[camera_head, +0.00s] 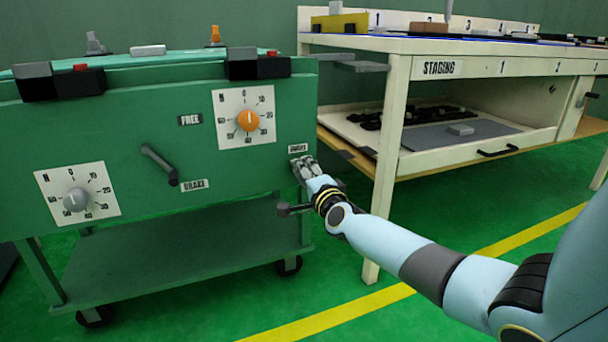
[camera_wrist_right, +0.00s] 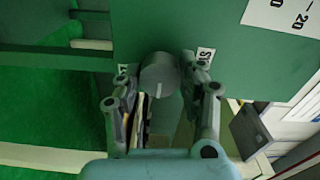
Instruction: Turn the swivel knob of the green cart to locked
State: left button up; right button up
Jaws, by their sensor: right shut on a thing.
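The green cart (camera_head: 140,125) stands at the left in the head view. My right gripper (camera_head: 302,165) is at the right end of its front panel, beside a small white label. In the right wrist view my right gripper (camera_wrist_right: 160,95) is shut on the grey swivel knob (camera_wrist_right: 158,72), one finger on each side. A short white mark on the knob points down in that view. White labels sit on both sides of it, partly covered by the fingers and not fully readable. In the head view the gripper hides the knob. My left gripper is not in view.
The cart front also carries an orange dial (camera_head: 248,121), a grey dial (camera_head: 76,200) and a dark brake lever (camera_head: 160,164). A cream staging bench (camera_head: 398,120) stands close on the right. Green floor with a yellow line (camera_head: 340,314) lies below.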

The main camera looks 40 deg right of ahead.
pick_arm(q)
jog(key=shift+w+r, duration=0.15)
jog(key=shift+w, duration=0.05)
pick_arm(e)
jog(key=shift+f, duration=0.1)
jog(key=o, duration=0.9)
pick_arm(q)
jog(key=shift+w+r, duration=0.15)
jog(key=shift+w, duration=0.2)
pick_arm(e)
jog(key=shift+o, duration=1.4)
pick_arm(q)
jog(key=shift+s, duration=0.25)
pick_arm(e)
jog(key=v, duration=1.2)
